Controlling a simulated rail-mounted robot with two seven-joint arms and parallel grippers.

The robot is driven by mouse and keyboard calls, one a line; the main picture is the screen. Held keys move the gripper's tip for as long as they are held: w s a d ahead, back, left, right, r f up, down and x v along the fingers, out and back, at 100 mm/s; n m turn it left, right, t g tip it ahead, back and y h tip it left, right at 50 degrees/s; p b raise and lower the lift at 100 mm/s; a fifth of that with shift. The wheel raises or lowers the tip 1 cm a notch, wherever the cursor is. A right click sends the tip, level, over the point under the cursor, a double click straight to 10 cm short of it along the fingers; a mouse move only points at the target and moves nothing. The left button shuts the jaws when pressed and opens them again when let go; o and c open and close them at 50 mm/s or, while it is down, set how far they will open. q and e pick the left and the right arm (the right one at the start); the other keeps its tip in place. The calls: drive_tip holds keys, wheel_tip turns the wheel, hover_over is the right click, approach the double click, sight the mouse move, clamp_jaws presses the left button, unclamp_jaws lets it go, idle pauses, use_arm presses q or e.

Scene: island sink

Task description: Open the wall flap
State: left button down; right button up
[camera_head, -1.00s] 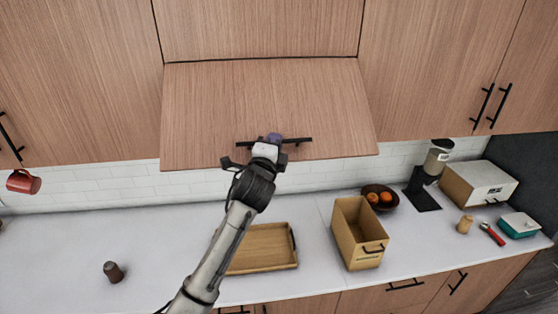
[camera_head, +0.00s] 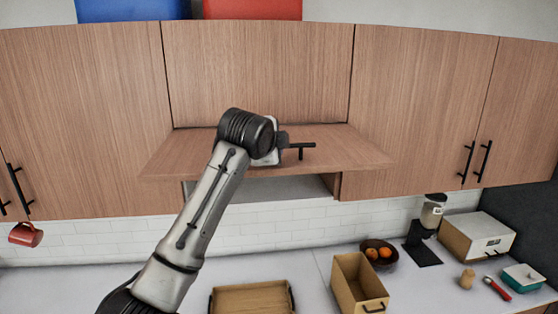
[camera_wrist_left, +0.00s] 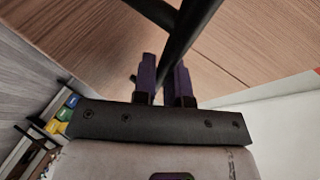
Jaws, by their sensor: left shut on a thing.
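The wall flap (camera_head: 215,150) is a wooden panel under the middle upper cabinet, swung up and out so it sticks out nearly level. Its black bar handle (camera_head: 303,146) shows at the flap's middle, its left part hidden behind my wrist. My left gripper (camera_head: 284,140) is at this handle, arm coming up from the lower left. In the left wrist view, the purple fingers of my left gripper (camera_wrist_left: 166,82) are shut around the black handle (camera_wrist_left: 190,35), in front of the wood. My right gripper is not in view.
Closed cabinets flank the flap, with a pale opening (camera_head: 260,189) below it. Blue (camera_head: 130,10) and red boxes (camera_head: 252,9) stand on top. The counter below holds a wooden tray (camera_head: 252,299), an open box (camera_head: 357,283), a fruit bowl (camera_head: 379,253) and a coffee grinder (camera_head: 428,230).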

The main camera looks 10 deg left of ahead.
use_arm(q)
drive_tip(key=shift+w+a, duration=0.2)
drive_tip(key=shift+a, duration=0.05)
drive_tip(key=shift+f, duration=0.1)
drive_tip(key=c, duration=1.6)
unclamp_jaws()
drive_tip(key=shift+o, duration=2.1)
drive_tip(key=shift+d+r, duration=0.1)
drive_tip(key=shift+r, duration=0.1)
drive_tip(key=shift+s, duration=0.1)
